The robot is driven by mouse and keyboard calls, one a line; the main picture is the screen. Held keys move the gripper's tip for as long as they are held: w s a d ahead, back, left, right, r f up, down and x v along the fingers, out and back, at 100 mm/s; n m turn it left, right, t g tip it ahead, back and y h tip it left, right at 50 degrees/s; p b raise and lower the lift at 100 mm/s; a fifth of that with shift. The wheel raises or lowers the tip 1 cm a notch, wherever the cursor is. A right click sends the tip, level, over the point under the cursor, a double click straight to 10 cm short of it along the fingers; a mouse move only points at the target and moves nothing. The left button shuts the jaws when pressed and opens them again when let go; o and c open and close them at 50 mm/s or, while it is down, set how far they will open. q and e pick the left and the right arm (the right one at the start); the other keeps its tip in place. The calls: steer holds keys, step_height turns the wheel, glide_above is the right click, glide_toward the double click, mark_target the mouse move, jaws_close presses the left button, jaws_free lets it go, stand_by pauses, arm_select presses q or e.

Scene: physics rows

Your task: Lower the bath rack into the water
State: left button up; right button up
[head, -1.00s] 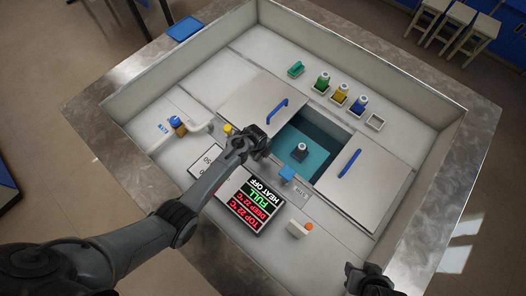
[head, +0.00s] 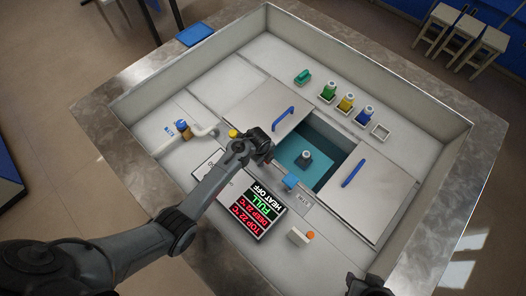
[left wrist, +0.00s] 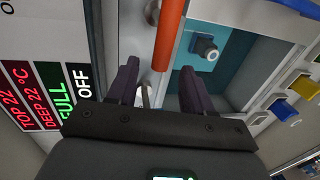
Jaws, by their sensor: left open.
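The water opening (head: 322,178) is a teal square between two grey lids. A dark capped container (head: 305,158) is in it; it also shows in the left wrist view (left wrist: 205,48). My left gripper (head: 268,150) is at the left edge of the opening. In the left wrist view its two fingers (left wrist: 158,85) are open and apart. An orange bar (left wrist: 170,30) runs past them, with a small metal rod below it; whether it is the rack's handle I cannot tell. The rack is not clearly visible. My right gripper (head: 367,285) is cut off at the bottom edge.
The lids have blue handles (head: 283,118) (head: 353,173). A display panel (head: 257,207) reads FULL and HEAT OFF. Raised walls surround the deck.

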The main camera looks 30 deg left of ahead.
arm_select(q)
step_height(320, 180, up, 7)
steer(key=s, duration=0.1)
steer(key=shift+s+a, duration=0.15)
steer(key=shift+a, duration=0.05)
steer(key=shift+f, duration=0.1)
